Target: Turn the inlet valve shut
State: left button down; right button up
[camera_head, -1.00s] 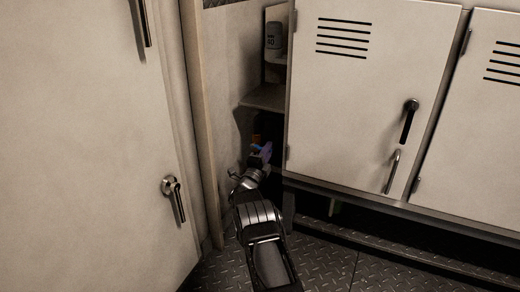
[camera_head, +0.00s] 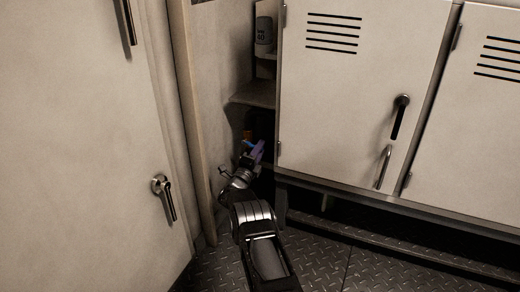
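My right gripper (camera_head: 252,150) is at the dark lower opening of a narrow recess, left of the light cabinet door. Small blue and purple parts show at its tip; I cannot tell whether its fingers are open or shut. A small orange part (camera_head: 247,134) shows just beyond the tip, inside the recess. It may belong to the inlet valve, but its shape is too small and dark to tell. I cannot tell whether the gripper touches it. My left gripper is not in view.
A shelf (camera_head: 254,94) lies above the gripper, with a labelled container (camera_head: 264,30) higher up. The cabinet door (camera_head: 350,95) with a handle bounds the recess on the right. A large door (camera_head: 80,150) stands at left. The metal-plate floor (camera_head: 315,265) is clear.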

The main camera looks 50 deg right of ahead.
jog(key=shift+o, duration=0.8)
jog(key=shift+a, duration=0.1)
jog(key=shift+a+p, duration=0.25)
jog(key=shift+p, duration=0.1)
jog(key=p+v, duration=0.3)
jog(key=v, duration=0.4)
jog(key=shift+f, duration=0.2)
